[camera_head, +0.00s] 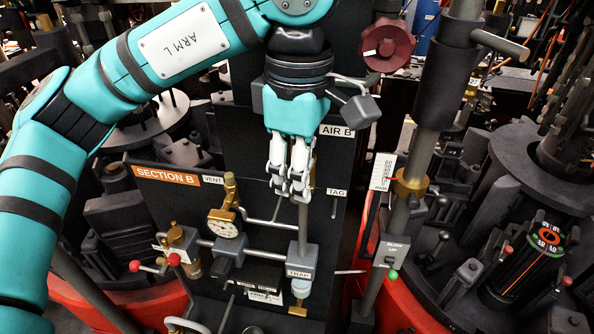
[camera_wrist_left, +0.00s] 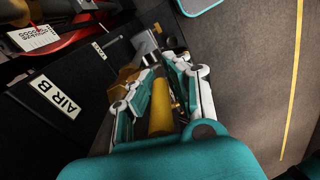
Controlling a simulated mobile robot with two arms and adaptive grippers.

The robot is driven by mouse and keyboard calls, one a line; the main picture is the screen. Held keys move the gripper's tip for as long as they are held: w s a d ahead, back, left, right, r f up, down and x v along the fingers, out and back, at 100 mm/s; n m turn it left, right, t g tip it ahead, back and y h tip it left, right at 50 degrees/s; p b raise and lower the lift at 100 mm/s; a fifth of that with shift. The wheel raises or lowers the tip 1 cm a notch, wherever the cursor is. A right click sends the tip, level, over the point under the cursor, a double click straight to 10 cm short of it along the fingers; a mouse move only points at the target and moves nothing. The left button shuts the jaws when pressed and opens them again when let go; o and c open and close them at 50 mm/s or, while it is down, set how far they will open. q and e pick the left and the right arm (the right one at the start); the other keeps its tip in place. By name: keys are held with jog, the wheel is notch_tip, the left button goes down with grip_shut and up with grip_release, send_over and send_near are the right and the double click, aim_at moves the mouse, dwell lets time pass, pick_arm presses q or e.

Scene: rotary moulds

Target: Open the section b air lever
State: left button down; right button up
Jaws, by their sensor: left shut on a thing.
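The section B air lever shows in the left wrist view as a yellow handle (camera_wrist_left: 160,108) lying between my gripper's fingers. My left gripper (camera_head: 289,193) reaches down in front of the dark section B panel (camera_head: 243,120), and its fingers also show in the left wrist view (camera_wrist_left: 160,92), shut on the yellow handle. In the head view the fingers hide the handle. The "AIR B" label (camera_head: 337,131) is just right of the gripper; it also shows in the left wrist view (camera_wrist_left: 60,94). My right gripper is not in view.
A dark red knob (camera_head: 388,45) is above right of the gripper. Below are a pressure gauge (camera_head: 225,223), the "SECTION B" label (camera_head: 165,175) and pipework by the "TRAP" label (camera_head: 300,273). A vertical pole (camera_head: 421,150) stands to the right.

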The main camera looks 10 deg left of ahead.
pick_arm(q)
jog(key=c, duration=1.6)
grip_release()
jog(key=shift+f, duration=0.1)
jog(key=shift+o, duration=1.4)
jog(key=shift+w, duration=0.1)
jog(key=shift+s, duration=0.25)
jog(key=shift+w, duration=0.2)
